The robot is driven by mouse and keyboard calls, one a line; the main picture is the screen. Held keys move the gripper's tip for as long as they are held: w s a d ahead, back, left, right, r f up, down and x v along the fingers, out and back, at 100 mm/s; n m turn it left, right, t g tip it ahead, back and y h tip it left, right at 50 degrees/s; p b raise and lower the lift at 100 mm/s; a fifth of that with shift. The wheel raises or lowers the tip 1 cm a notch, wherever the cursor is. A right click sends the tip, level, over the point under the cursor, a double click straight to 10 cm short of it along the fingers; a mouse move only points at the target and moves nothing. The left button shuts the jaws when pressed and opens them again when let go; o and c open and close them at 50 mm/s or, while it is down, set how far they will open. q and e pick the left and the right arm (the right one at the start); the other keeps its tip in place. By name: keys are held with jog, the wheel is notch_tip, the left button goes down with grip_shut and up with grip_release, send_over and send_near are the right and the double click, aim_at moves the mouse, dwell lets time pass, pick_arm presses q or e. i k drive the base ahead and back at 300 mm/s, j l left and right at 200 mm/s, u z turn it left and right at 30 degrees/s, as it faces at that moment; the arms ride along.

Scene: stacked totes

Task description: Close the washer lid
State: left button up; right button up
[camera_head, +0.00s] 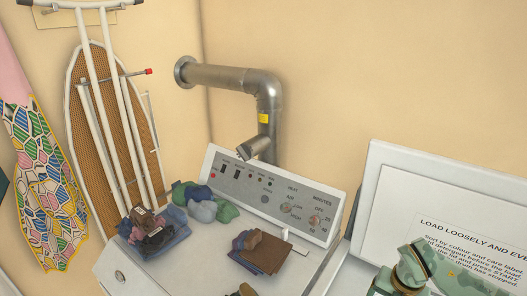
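The washer lid (398,188) is a white panel at the right of the head view. It stands raised and leans back toward the wall, with its inner face and printed loading instructions toward me. Its right part runs out of the frame. The washer's body and opening are mostly below the frame. A camouflage-patterned part of my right arm, with a brass-coloured joint, stands in front of the lid's lower left part. I cannot tell whether it touches the lid. No fingers of my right gripper show. My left gripper is out of view.
A white machine with a control panel (228,176) stands left of the lid. Folded clothes (262,252) and other garments (205,205) lie on its top. A metal duct (225,78) runs behind it. An ironing board (112,130) hangs on the left wall.

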aim_at(474, 216)
jog(key=k+j, duration=0.75)
jog(key=j, duration=0.2)
